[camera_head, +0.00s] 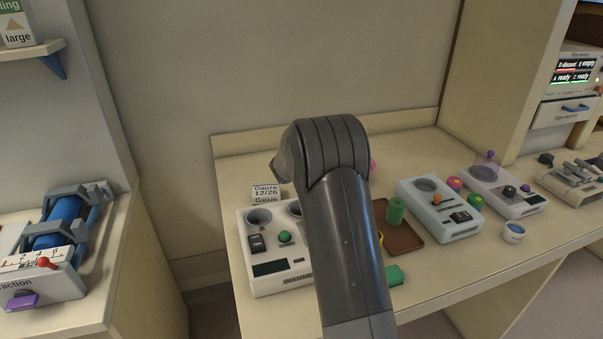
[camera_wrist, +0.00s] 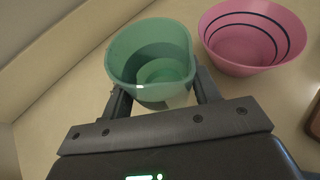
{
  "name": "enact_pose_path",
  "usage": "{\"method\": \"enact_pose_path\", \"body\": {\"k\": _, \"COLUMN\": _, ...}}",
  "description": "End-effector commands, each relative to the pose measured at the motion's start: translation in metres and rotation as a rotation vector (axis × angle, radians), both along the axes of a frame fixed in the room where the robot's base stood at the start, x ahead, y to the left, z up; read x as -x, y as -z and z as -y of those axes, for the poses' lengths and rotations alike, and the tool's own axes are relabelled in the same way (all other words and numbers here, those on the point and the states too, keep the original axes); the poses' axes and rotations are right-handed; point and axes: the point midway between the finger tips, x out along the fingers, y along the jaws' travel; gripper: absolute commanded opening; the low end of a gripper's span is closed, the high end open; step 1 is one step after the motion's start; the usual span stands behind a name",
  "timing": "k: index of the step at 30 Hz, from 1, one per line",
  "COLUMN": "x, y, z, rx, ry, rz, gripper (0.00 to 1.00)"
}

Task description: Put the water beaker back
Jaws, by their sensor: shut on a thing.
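In the wrist view, my gripper (camera_wrist: 163,97) has one finger on each side of a green, round, open-topped beaker (camera_wrist: 150,50) and is shut on it. The beaker is upright or nearly so, with a smaller round shape inside. I cannot tell whether its base touches the pale counter. No label shows to confirm it is the water beaker. In the head view my dark arm hides the gripper and the beaker. A white warmer box (camera_head: 283,277) with round wells stands left of my arm on the counter.
A pink bowl with dark rings (camera_wrist: 252,38) stands right of the beaker, close by. A gauze box (camera_head: 266,192) stands behind the warmer. Right of my arm are a brown tray (camera_head: 404,238) with a green cylinder (camera_head: 395,211), white devices (camera_head: 440,210) and a small cup (camera_head: 513,233).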

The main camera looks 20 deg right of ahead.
Motion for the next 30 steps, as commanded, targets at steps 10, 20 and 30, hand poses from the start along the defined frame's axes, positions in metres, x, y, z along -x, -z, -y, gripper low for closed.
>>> {"method": "enact_pose_path", "body": {"k": 10, "x": -0.018, "y": 0.021, "z": -0.021, "rx": 0.001, "ry": 0.002, "rz": 0.0, "gripper": 0.3}}
{"method": "enact_pose_path", "body": {"k": 20, "x": -0.018, "y": 0.057, "z": -0.021, "rx": 0.001, "ry": 0.001, "rz": 0.001, "gripper": 0.3}}
{"method": "enact_pose_path", "body": {"k": 30, "x": -0.018, "y": 0.061, "z": -0.022, "rx": 0.0, "ry": 0.001, "rz": 0.0, "gripper": 0.3}}
